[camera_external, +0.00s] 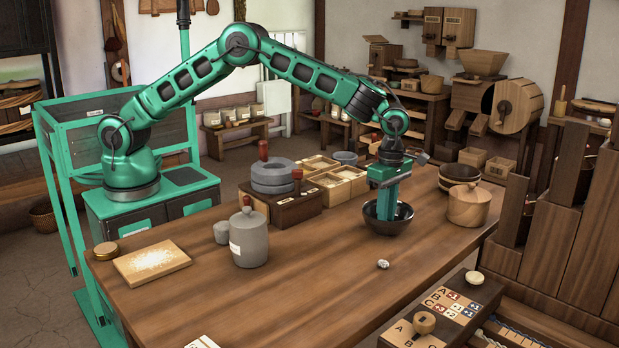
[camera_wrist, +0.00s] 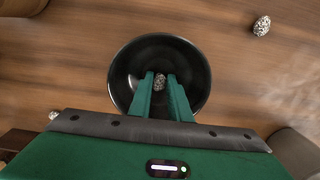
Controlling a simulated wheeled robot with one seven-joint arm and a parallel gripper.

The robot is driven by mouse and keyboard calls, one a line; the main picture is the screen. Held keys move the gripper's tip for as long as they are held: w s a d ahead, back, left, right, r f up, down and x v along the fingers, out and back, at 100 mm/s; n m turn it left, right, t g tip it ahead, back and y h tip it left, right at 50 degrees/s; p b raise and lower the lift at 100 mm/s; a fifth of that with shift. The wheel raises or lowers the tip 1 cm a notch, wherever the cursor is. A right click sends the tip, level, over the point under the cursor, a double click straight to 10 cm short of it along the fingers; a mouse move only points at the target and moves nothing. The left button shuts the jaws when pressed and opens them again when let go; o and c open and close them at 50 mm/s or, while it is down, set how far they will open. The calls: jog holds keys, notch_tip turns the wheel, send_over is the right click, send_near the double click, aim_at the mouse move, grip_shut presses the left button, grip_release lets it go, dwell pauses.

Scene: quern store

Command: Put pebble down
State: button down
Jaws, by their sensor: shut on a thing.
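My gripper (camera_external: 389,216) points down with its fingertips inside the rim of a dark bowl (camera_external: 372,224) on the wooden table. In the wrist view, my gripper (camera_wrist: 160,85) is shut on a speckled pebble (camera_wrist: 159,81), which shows between the green fingers over the bowl (camera_wrist: 122,72). The held pebble is hidden in the external view. I cannot tell whether it touches the bowl's bottom. A second speckled pebble (camera_external: 383,264) lies on the table in front of the bowl; a similar pebble (camera_wrist: 262,25) shows at the wrist view's upper right.
A wooden lidded pot (camera_external: 469,206) and a dark round stack (camera_external: 459,175) stand right of the bowl. A compartment box (camera_external: 340,184), stone rings (camera_external: 273,177) and a grey jar (camera_external: 248,240) stand left. The table in front of the bowl is mostly clear.

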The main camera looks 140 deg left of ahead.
jog(key=c, duration=1.9)
grip_release()
notch_tip(320, 180, up, 12)
jog(key=shift+r, duration=0.1)
